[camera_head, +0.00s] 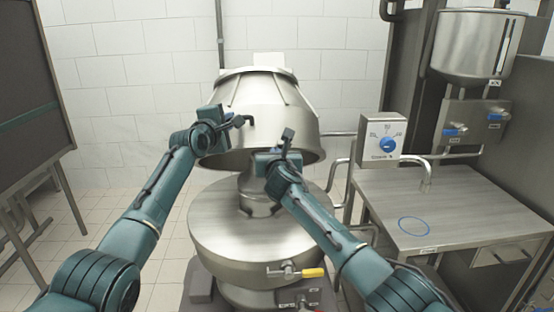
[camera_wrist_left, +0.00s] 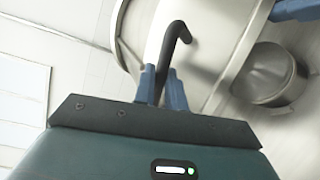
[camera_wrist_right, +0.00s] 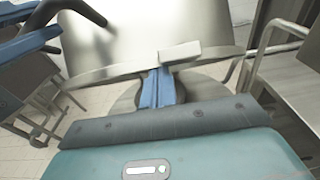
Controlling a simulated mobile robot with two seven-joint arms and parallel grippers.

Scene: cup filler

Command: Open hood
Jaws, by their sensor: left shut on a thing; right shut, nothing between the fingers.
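The steel cone-shaped hood (camera_head: 262,105) stands raised above the round steel base (camera_head: 250,222), with an open gap between them. My left gripper (camera_head: 229,121) is at the hood's front left, shut on a dark hooked handle (camera_wrist_left: 175,42); the blue fingers (camera_wrist_left: 162,88) press on its stem in the left wrist view. My right gripper (camera_head: 281,149) is at the hood's lower front rim, shut and empty. In the right wrist view its fingers (camera_wrist_right: 158,88) are together beside a pale block (camera_wrist_right: 180,52) at the rim. I cannot tell whether they touch it.
A steel table (camera_head: 460,205) with a blue ring mark stands at the right. A control box (camera_head: 382,139) with a blue knob and bent steel pipes are close to the hood's right. A steel tank (camera_head: 475,45) hangs at the back right.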

